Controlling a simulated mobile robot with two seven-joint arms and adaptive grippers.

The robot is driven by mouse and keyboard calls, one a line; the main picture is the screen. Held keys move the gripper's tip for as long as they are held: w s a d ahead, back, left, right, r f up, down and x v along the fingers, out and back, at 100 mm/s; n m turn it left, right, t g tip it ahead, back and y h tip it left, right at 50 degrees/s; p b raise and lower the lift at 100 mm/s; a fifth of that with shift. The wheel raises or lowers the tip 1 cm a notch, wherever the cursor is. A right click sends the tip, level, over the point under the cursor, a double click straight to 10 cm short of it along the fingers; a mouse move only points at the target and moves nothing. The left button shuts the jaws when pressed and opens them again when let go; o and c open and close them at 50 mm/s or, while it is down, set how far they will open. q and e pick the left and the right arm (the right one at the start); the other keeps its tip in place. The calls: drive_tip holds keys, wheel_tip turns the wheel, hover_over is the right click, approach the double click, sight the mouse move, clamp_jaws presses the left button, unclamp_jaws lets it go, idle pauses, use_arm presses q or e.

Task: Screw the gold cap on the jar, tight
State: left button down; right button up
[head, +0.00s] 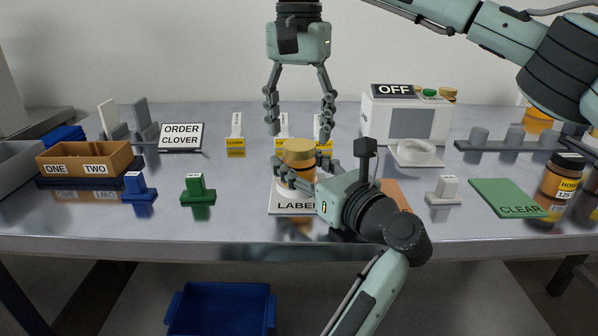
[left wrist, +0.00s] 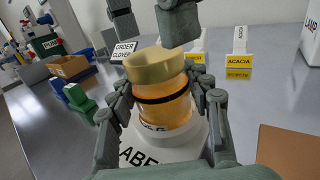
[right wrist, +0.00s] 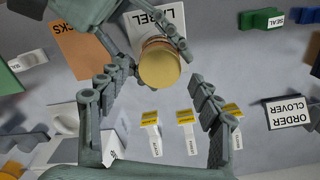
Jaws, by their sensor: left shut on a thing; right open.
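The jar (head: 299,174) of amber contents stands upright on a white round holder on the LABEL plate (head: 285,208). It also shows in the left wrist view (left wrist: 172,112). The gold cap (head: 299,151) sits on the jar's mouth, seen also in the left wrist view (left wrist: 153,67) and from above in the right wrist view (right wrist: 159,65); how tight it is cannot be told. My left gripper (head: 304,176) is shut around the jar's body below the cap. My right gripper (head: 300,128) is open and empty, pointing down above the cap, its fingers apart and not touching it.
A white OFF box (head: 404,118) stands behind to the right. Small yellow-footed label stands (head: 235,143) line the back. A wooden ONE/TWO tray (head: 84,160), blue and green stamps, and an ORDER CLOVER sign (head: 181,136) are left. A CLEAR mat (head: 507,196) and honey jar (head: 561,177) are right.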

sight(299, 168)
drive_tip(key=shift+f, duration=1.2)
drive_tip(key=shift+c, duration=0.5)
